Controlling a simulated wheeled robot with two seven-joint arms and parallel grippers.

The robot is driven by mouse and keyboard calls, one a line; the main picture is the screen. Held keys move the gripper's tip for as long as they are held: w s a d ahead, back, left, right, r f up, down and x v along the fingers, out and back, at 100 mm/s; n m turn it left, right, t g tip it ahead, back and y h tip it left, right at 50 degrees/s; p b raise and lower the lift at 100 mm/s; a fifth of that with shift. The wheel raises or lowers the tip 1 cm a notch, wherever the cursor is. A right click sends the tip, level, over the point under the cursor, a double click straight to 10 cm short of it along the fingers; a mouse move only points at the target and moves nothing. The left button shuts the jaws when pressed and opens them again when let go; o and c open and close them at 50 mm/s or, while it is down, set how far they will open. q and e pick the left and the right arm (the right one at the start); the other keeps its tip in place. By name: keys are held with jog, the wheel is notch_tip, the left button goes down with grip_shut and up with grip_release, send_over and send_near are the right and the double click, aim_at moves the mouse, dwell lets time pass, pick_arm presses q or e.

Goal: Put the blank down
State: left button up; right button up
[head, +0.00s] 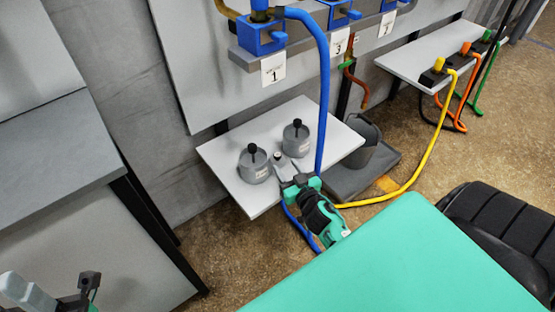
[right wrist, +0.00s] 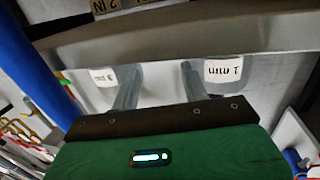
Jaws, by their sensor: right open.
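My right gripper (head: 287,170) is over the front edge of a small grey shelf (head: 225,155). Its fingers stand apart in the right wrist view (right wrist: 158,85), with nothing clearly between them. A small pale piece with a brownish top (head: 278,157) shows just past the fingertips in the head view; I cannot tell whether it is the blank or whether the fingers touch it. Two grey pots with black knobs, a left one (head: 254,165) and a right one (head: 296,138), stand upright on the shelf. My left gripper is partly in view at the lower left, its fingertips unclear.
A blue hose (head: 323,90) hangs from the blue valve block (head: 262,33) close beside my right gripper. A grey bucket (head: 365,150) stands on a tray right of the shelf. A yellow hose (head: 425,160) crosses the floor. A green surface (head: 400,265) fills the lower right.

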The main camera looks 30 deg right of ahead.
aim_at(280, 158)
jog(key=shift+w+d, duration=0.1)
jog(key=shift+w, duration=0.85)
jog(key=w, duration=0.1)
jog(key=w+b, duration=0.1)
jog(key=w, duration=0.1)
jog(key=w+d+f, duration=0.1)
jog(key=shift+w+f, duration=0.1)
jog(key=shift+w, duration=0.05)
jog(key=shift+w+b, duration=0.3)
jog(key=shift+w, duration=0.2)
grip_shut()
jog(key=shift+r, duration=0.25)
